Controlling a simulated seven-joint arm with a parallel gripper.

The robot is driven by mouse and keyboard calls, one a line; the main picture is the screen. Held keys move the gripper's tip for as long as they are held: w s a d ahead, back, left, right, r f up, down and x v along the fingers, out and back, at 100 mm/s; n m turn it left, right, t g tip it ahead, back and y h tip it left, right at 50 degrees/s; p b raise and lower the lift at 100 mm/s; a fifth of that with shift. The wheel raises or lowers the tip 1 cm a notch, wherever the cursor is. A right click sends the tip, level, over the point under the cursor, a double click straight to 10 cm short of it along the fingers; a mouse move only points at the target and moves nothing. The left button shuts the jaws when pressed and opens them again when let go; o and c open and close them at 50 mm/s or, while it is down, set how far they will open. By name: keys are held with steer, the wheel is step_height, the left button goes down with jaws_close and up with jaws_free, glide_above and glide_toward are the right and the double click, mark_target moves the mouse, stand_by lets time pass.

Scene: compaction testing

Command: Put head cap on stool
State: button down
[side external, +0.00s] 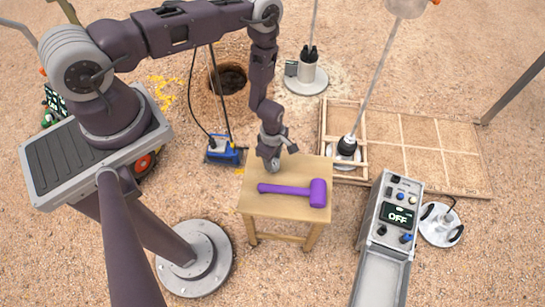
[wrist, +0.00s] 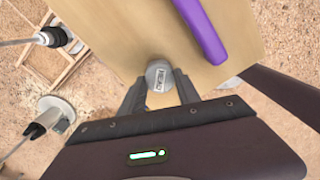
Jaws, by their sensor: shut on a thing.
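The stool (side external: 255,206) is a small light-wood one in the middle of the side view, and its top fills the upper part of the wrist view (wrist: 125,30). The head cap (wrist: 159,74) is a small grey round piece with a label, between my fingers in the wrist view. My gripper (side external: 269,153) is shut on it, pointing down at the stool's back left edge. The cap is at or just above the stool top; I cannot tell if it touches.
A purple mallet (side external: 292,190) lies across the stool top, close in front of my gripper. A control box reading OFF (side external: 396,220) stands to the right. A wooden frame (side external: 420,150) lies behind it. A blue device (side external: 226,154) stands left of the stool, near a hole (side external: 230,79).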

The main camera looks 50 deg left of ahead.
steer(key=shift+f, duration=0.4)
steer(key=c, duration=1.2)
jaws_free()
steer(key=o, duration=0.6)
steer(key=shift+c, duration=0.2)
steer(key=shift+r, duration=4.05)
